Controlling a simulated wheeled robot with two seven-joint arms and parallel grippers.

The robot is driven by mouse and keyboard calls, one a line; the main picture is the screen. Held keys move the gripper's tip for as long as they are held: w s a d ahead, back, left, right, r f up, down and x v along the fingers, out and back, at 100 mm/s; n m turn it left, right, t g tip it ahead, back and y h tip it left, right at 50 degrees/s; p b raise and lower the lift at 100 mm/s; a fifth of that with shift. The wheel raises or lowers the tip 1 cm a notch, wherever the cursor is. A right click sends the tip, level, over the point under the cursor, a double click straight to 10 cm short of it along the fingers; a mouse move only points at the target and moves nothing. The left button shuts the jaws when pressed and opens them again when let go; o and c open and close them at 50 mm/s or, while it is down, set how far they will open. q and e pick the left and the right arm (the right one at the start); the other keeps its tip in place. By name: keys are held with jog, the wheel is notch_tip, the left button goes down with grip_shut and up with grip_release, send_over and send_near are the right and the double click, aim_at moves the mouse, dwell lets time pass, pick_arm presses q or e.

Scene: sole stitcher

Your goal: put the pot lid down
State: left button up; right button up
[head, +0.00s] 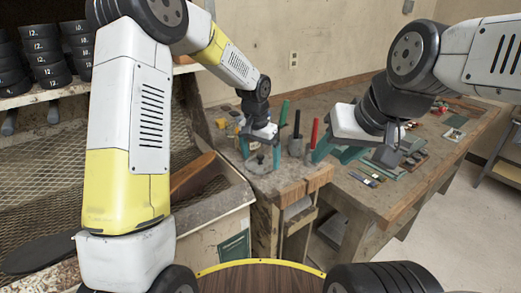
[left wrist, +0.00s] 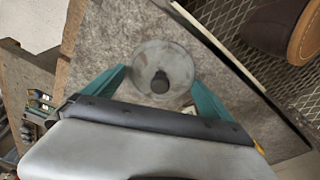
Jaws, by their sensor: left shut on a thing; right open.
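The pot lid (left wrist: 143,62) is a round grey disc with a dark knob in its middle, seen from above in the left wrist view. It also shows small in the head view (head: 260,165), at the corner of the worn bench. My left gripper (head: 262,154) points down with its green fingers on opposite sides of the lid, shut on it. The lid is at or just above the bench top; I cannot tell if it touches. My right gripper (head: 356,152) is open and empty above the bench to the right.
Upright tools with green and red handles (head: 314,131) stand on the bench (head: 300,182) just right of the lid. Small tools and parts lie further right. A mesh-lined bin (head: 50,170) with a brown shoe-like item (head: 192,175) is at the left.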

aim_at(258, 166)
pick_arm(q)
jog(key=shift+f, duration=0.15)
jog(key=o, duration=1)
jog(key=shift+c, duration=0.2)
notch_tip(258, 166, up, 12)
jog(key=s, duration=0.2)
jog(key=s+a+r+n+t, duration=0.2)
jog(key=s+a+r, duration=0.5)
jog(key=s+a, duration=0.15)
jog(key=s+a+n+t, duration=0.1)
jog(key=s+a+n, duration=0.1)
jog(key=s, duration=0.6)
jog(key=s+a+n+t+h, duration=0.1)
jog(key=s+a, duration=0.2)
jog(key=s, duration=0.5)
jog(key=shift+a+f+n+t, duration=0.2)
jog(key=shift+a+n+t, duration=0.1)
jog(key=shift+a+n, duration=0.1)
